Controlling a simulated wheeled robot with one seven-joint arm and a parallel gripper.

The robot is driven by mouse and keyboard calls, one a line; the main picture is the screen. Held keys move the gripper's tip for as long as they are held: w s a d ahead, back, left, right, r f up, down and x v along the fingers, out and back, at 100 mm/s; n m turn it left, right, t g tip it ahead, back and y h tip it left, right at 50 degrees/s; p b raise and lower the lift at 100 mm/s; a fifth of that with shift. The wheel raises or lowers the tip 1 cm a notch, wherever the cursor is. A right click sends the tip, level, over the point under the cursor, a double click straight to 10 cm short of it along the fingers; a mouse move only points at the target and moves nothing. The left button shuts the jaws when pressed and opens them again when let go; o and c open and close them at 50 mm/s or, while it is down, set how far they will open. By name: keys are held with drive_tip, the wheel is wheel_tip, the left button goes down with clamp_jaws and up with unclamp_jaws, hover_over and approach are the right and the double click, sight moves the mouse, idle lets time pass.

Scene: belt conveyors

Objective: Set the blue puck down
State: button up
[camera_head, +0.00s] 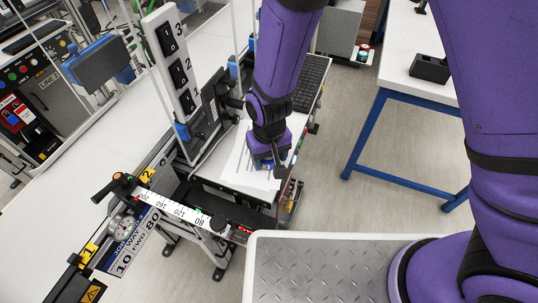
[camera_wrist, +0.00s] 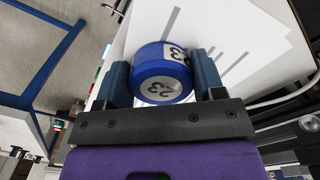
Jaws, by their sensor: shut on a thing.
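My gripper (camera_head: 266,160) points down over a white surface (camera_head: 240,172) beside the numbered panel. In the wrist view, the two dark blue fingers of my gripper (camera_wrist: 161,65) are shut on the blue puck (camera_wrist: 150,57), one finger on each side. The puck has a pale round label with dark digits on its face and another pale label on its side. In the head view the puck is mostly hidden by my gripper. The white surface lies behind the puck in the wrist view; I cannot tell whether they touch.
A white panel with black blocks marked 2 and 3 (camera_head: 173,62) stands left of my gripper. A ruler (camera_head: 172,206) and a dial gauge (camera_head: 122,229) are at lower left.

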drive_tip(key=shift+f, duration=0.15)
drive_tip(key=o, duration=0.9)
drive_tip(key=shift+o, duration=0.2)
wheel_tip(320, 180, up, 12)
drive_tip(key=shift+r, duration=0.2)
